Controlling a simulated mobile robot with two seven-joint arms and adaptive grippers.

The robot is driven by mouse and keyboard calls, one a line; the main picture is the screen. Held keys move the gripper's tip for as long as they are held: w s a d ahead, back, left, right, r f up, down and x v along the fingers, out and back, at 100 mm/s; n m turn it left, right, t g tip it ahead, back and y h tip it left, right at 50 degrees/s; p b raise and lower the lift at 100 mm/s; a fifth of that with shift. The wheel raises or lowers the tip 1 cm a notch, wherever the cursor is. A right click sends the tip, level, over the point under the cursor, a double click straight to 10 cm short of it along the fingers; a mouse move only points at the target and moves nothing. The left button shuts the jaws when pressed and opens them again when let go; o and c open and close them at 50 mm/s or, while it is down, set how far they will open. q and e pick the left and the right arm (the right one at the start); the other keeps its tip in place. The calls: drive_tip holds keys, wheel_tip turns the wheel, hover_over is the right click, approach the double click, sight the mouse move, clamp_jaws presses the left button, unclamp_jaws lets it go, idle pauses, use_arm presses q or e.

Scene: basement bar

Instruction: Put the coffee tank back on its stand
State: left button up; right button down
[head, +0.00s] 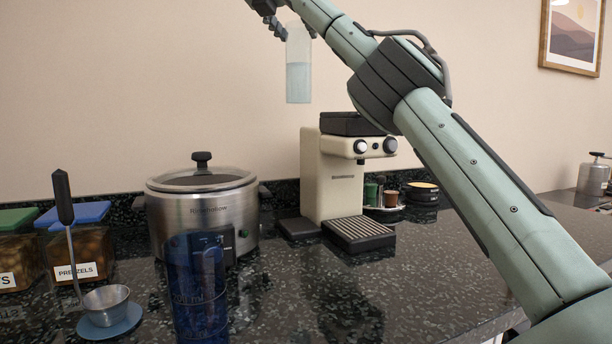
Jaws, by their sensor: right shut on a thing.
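A clear tank (298,80) with pale blue liquid hangs upright in the air, above and a little left of the coffee machine. My right gripper (288,27) is shut on the tank near its top; part of the gripper is cut off by the upper edge of the head view. The cream coffee machine (325,180) stands on the dark counter. A flat dark stand (299,228) lies at the machine's left side, low on the counter, and looks empty. My left gripper is not in view.
A steel cooker (190,217) stands left of the machine. A blue measuring cup (196,300), a ladle on a blue rest (109,325) and snack jars (75,250) are at front left. Cups on a small tray (383,211) sit behind the machine's right side. The front middle counter is clear.

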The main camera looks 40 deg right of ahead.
sight(293, 84)
drive_tip(key=shift+w+d+f, duration=0.1)
wheel_tip(293, 84, down, 12)
drive_tip(key=b, duration=0.3)
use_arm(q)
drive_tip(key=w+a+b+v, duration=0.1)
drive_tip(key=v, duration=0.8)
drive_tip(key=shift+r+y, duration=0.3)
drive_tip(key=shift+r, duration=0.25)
use_arm(e)
wheel_tip(293, 84, down, 16)
drive_tip(key=shift+r, duration=0.25)
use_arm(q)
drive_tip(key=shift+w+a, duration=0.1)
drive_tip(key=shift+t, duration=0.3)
use_arm(e)
drive_tip(key=c, duration=0.7)
unclamp_jaws()
